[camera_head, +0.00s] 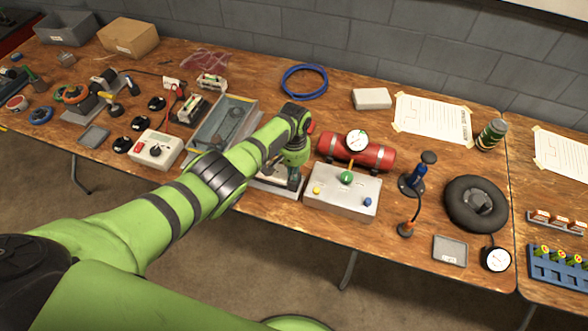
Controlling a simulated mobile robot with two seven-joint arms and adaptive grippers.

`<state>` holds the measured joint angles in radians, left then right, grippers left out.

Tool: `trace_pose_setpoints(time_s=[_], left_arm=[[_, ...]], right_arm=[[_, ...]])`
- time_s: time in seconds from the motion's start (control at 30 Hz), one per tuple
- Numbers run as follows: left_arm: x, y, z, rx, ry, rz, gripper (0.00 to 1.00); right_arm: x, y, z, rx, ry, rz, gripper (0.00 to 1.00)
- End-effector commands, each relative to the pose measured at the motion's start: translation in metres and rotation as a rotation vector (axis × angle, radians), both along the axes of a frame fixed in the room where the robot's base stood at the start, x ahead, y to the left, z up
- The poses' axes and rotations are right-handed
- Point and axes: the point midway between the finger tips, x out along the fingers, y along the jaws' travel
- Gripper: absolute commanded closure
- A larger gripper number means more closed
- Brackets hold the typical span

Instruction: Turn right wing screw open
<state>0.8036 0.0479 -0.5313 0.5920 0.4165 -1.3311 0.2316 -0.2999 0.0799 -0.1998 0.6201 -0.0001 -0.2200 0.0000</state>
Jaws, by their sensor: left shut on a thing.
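My left arm reaches across the table from the lower left. My left gripper (292,181) points down over a grey-framed fixture (262,187) near the table's front edge. The gripper is shut on a small part at the fixture's right side, taken to be the right wing screw. The fingers and wrist hide the wing screw itself, so its angle cannot be told. The arm also covers much of the fixture. My right gripper is not in view.
Right of the gripper stand a grey control box (341,190) and a red air tank (357,152) with a gauge. A clear-lidded tray (222,122) lies behind my arm.

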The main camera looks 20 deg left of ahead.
Motion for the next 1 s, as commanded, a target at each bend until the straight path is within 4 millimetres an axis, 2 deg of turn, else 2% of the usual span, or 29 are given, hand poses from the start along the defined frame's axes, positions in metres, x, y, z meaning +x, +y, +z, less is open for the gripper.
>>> trace_pose_setpoints(time_s=[0.33, 0.4, 0.77, 1.0], left_arm=[[0.001, 0.0, 0.001, -0.001, -0.002, 0.004, 1.0], [0.001, 0.0, 0.001, -0.001, -0.002, 0.004, 0.64], [0.001, 0.0, 0.001, -0.001, -0.001, 0.002, 0.64], [0.001, 0.0, 0.016, -0.002, -0.004, 0.001, 0.64]], right_arm=[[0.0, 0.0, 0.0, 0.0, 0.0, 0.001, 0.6], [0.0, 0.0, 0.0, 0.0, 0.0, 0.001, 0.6], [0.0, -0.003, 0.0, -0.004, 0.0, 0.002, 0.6], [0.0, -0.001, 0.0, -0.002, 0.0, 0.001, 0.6]])
